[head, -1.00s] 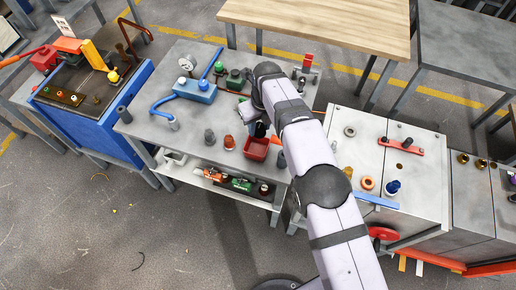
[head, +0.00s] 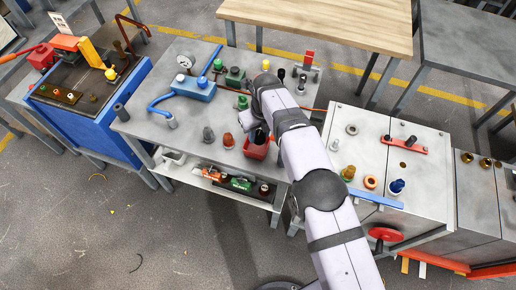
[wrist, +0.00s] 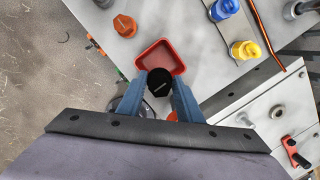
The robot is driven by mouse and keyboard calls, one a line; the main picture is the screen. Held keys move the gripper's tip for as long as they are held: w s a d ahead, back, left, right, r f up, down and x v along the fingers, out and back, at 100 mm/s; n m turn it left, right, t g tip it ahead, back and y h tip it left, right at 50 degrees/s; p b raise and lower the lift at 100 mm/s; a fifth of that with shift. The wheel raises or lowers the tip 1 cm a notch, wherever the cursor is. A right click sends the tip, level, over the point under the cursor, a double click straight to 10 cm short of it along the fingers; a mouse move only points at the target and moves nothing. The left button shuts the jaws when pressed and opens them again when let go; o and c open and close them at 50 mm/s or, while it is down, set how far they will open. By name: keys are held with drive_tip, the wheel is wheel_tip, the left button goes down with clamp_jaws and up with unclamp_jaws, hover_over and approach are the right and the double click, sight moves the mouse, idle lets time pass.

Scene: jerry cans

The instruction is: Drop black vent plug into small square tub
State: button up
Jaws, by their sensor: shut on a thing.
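The small square tub (head: 247,151) is red and open-topped, on the grey table just below my gripper in the head view. In the wrist view the tub (wrist: 160,52) lies just beyond the fingertips. My gripper (wrist: 159,92) is shut on the black vent plug (wrist: 160,80), which sits between the two blue-grey fingers. The plug overlaps the tub's near edge in the wrist view. In the head view the plug (head: 260,137) shows dark at the tub's back edge. My arm hides part of the gripper there. I cannot tell the height of the plug above the tub.
An orange-red plug (head: 228,140) and a grey plug (head: 208,135) stand left of the tub. A blue device (head: 194,89) with a hose is farther back. A grey cabinet (head: 370,125) stands at right.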

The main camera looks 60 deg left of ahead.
drive_tip(key=shift+f, duration=0.15)
drive_tip(key=o, duration=1.2)
drive_tip(key=shift+d+r+b, duration=0.2)
drive_tip(key=shift+r+b, duration=0.25)
drive_tip(key=shift+r, duration=0.75)
drive_tip(key=shift+d+r+b, duration=0.15)
drive_tip(key=shift+r+b, duration=0.3)
drive_tip(key=shift+r, duration=0.75)
drive_tip(key=shift+d+r+b, duration=0.2)
drive_tip(key=shift+r+b, duration=0.25)
drive_tip(key=shift+r, duration=0.75)
